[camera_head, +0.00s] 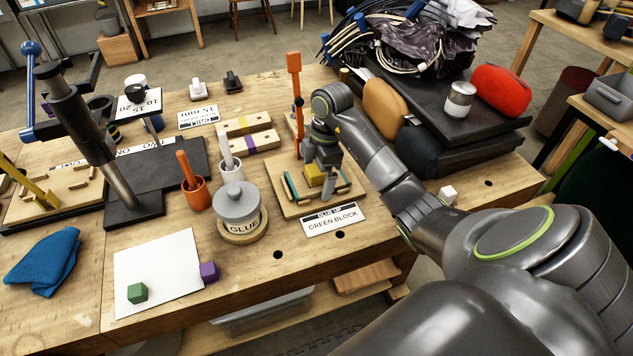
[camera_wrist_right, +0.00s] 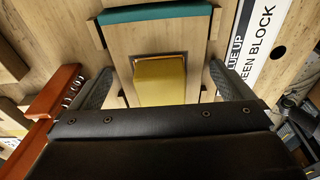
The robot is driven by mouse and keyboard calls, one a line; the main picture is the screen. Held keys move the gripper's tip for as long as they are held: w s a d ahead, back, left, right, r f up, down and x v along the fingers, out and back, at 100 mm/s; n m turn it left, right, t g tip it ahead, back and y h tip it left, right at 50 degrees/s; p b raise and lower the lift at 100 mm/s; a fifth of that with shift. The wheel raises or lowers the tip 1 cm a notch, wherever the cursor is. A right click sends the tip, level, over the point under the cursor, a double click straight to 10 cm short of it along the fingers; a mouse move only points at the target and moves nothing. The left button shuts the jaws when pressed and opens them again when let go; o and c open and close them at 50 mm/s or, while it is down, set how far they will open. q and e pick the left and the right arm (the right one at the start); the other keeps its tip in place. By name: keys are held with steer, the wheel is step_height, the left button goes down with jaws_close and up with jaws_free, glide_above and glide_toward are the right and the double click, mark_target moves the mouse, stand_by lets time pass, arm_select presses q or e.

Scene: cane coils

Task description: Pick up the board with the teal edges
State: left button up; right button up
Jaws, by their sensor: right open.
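The board with the teal edges (camera_head: 299,207) is a light wooden plate with teal strips (camera_head: 290,184) along its sides, lying on the workbench right of the glue pot. A yellow block (camera_head: 315,173) sits on its middle. My right gripper (camera_head: 322,180) points down over the board, open, close around the yellow block. In the right wrist view, the board (camera_wrist_right: 115,48) shows a teal strip at its far end, and the yellow block (camera_wrist_right: 160,80) lies between the open fingers (camera_wrist_right: 162,74), with gaps on both sides. My left gripper is not in view.
A "GLUE UP GREEN BLOCK" card (camera_head: 332,219) lies in front of the board. The glue pot (camera_head: 239,207) stands to its left, an orange upright tool (camera_head: 296,95) behind it.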

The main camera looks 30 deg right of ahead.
steer(key=c, duration=1)
steer(key=shift+o, duration=0.2)
steer(key=shift+r, duration=0.1)
